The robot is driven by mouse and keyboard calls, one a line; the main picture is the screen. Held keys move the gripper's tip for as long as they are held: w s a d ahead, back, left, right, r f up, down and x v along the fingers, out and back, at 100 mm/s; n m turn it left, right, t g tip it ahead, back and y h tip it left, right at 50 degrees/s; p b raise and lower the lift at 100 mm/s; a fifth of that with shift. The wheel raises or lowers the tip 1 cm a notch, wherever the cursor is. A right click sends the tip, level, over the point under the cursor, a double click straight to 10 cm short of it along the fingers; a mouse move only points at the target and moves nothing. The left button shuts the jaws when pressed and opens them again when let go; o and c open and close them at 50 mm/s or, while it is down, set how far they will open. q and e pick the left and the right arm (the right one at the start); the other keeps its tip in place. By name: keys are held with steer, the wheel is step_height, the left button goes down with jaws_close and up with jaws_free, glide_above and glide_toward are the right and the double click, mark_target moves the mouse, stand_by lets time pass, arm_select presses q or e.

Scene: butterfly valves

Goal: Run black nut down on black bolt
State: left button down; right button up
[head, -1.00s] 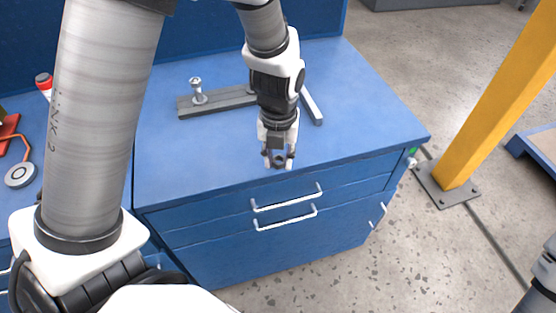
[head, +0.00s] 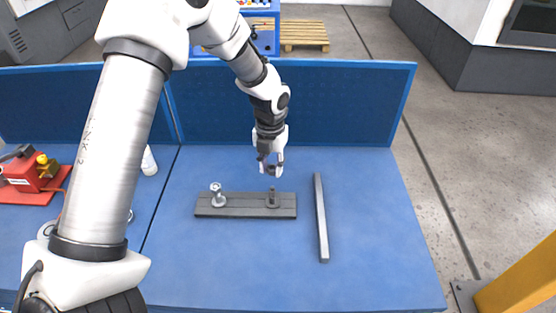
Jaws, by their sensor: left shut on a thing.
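My left gripper (head: 270,168) comes down from above and is shut on the small black nut (head: 272,171). The black bolt (head: 272,197) stands upright near the right end of the dark grey plate (head: 243,212). The nut appears just above the bolt's top; a small gap shows between them. I cannot tell how exactly they line up. My right gripper is out of view.
A silver bolt (head: 217,194) stands at the plate's left end. A long grey bar (head: 321,218) lies to the right. A blue back panel (head: 300,105) rises behind. The blue bench top (head: 385,235) is clear at the right and front.

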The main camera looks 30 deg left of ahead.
mark_target(270, 175)
arm_select(q)
steer(key=shift+s+f, duration=0.1)
steer(key=shift+s, duration=0.25)
steer(key=f+b, duration=0.4)
steer(key=b, duration=0.1)
steer(key=shift+w+f, duration=0.25)
steer(key=shift+w, duration=0.1)
steer(key=shift+s, duration=0.1)
steer(key=shift+s+f, duration=0.15)
steer(key=shift+f, duration=0.15)
steer(key=shift+p, duration=0.3)
steer(key=shift+f+p, duration=0.1)
steer(key=shift+p, duration=0.5)
